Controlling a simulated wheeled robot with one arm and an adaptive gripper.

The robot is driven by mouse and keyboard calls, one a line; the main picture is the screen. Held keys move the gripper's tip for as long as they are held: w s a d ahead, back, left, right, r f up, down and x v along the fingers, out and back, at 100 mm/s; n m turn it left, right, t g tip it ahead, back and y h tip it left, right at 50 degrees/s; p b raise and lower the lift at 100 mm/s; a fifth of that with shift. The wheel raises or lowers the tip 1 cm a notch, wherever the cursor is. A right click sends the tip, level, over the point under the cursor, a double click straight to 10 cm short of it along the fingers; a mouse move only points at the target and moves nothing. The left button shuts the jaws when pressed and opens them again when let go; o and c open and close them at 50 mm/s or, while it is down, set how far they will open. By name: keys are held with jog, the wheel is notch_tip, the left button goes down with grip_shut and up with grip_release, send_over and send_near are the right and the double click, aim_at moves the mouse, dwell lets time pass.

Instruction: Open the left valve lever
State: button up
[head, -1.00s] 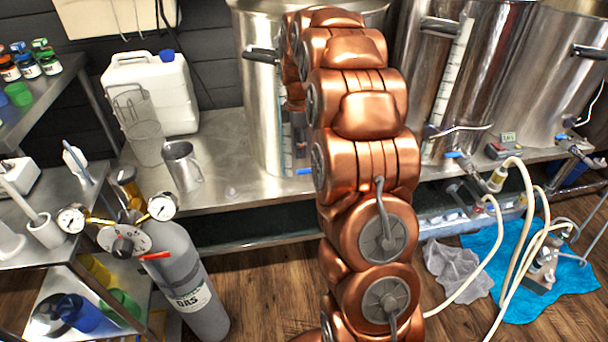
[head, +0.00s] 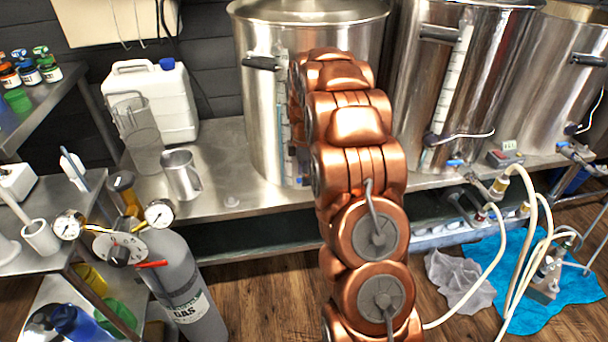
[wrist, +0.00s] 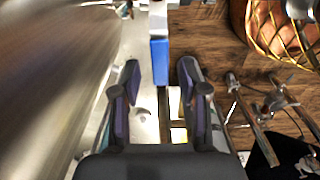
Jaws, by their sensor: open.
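The left valve lever is a blue handle (wrist: 160,62) at the upper middle of the wrist view. It points toward me, and its near end lies between my two fingertips with space on both sides. My gripper (wrist: 158,76) is open and holds nothing. In the head view, my copper arm stands in front of the left steel kettle (head: 257,105) and hides the lever and most of my gripper. The kettle's curved wall fills the left of the wrist view.
Two more kettles (head: 437,85) stand to the right on the steel bench (head: 232,190). A jug (head: 180,173), a white canister (head: 150,103) and a gas cylinder (head: 178,275) are at left. Pale hoses (head: 528,230) hang at right over a blue cloth (head: 500,258).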

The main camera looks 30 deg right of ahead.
jog(key=shift+f, duration=0.1)
grip_shut()
dwell(0.3)
dwell(0.4)
